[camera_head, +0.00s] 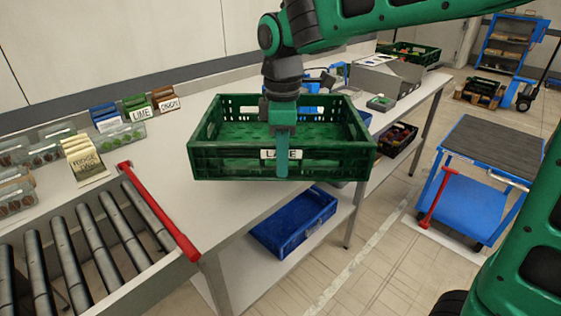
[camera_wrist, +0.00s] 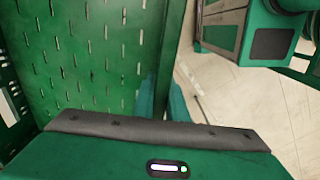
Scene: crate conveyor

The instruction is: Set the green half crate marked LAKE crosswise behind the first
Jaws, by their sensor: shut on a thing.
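The green half crate marked LAKE (camera_head: 337,163) is empty, with slotted walls, and is held roughly level over the table's edge. My gripper (camera_head: 281,155) is shut on its near long wall, and one finger covers part of the white LAKE label (camera_head: 267,154). In the wrist view the crate's slotted floor (camera_wrist: 85,55) fills the left, and my gripper (camera_wrist: 160,100) grips the wall near the centre. Which crate the task calls the first is unclear. A blue cart (camera_head: 492,150) with a dark, bare top stands at the right.
A roller conveyor (camera_head: 75,245) with a red bar (camera_head: 160,213) lies at lower left. A blue crate (camera_head: 295,222) is on the shelf below the table. A green crate with produce (camera_head: 410,53) stands at the back. Sign cards and clear boxes line the table's left. Floor between table and cart is open.

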